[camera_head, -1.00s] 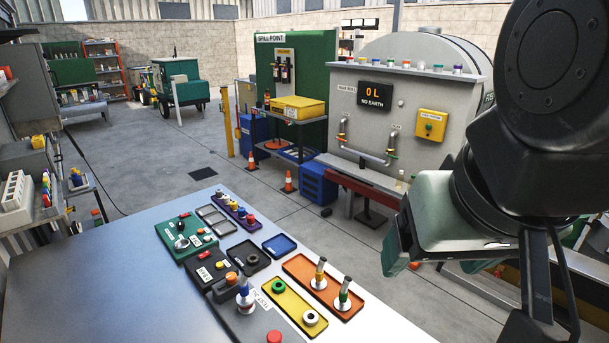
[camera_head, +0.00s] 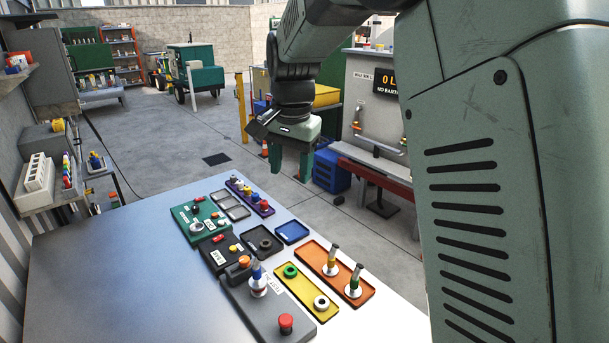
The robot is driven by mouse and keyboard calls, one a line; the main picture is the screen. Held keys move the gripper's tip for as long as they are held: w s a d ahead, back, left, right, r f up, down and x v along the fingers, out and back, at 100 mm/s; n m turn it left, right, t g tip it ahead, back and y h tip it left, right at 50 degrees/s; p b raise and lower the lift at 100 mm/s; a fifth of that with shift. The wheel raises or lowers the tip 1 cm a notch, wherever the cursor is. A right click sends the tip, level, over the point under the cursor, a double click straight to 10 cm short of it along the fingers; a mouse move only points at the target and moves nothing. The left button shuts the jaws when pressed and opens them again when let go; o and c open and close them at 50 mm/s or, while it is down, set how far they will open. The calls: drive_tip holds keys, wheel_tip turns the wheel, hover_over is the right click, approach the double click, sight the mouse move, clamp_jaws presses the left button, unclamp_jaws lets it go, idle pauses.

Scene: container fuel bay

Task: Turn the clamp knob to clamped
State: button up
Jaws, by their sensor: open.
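My gripper (camera_head: 290,165) hangs in the air with its fingers pointing down and apart, empty. In the picture it lies beyond the bench's back-right edge, over the floor, clear of the panels. I cannot tell for sure which control is the clamp knob, as the labels are too small. A green panel (camera_head: 184,211) carries a round silver knob (camera_head: 196,227). In front of it are a black panel (camera_head: 212,240) with red and orange controls and a grey panel (camera_head: 245,308). The grey panel holds an upright blue-topped fitting (camera_head: 258,280) and a red button (camera_head: 285,323).
The metal bench (camera_head: 110,270) is bare at left. A yellow tray (camera_head: 325,313) with rings and an orange tray (camera_head: 366,293) with two upright fittings lie at right. A blue tray (camera_head: 292,232) and a purple tray (camera_head: 262,206) lie behind. A grey tank stands behind my arm.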

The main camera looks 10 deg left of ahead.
drive_tip(key=w+a+f+m+g, duration=0.1)
drive_tip(key=w+a+f, duration=0.2)
drive_tip(key=a+f, duration=0.45)
drive_tip(key=m, duration=0.1)
approach(243, 259)
drive_tip(key=shift+g+h, duration=0.4)
drive_tip(key=f, duration=0.8)
drive_tip(key=shift+w+a+f, duration=0.3)
drive_tip(key=shift+f, duration=0.05)
drive_tip(key=shift+c, duration=0.4)
clamp_jaws()
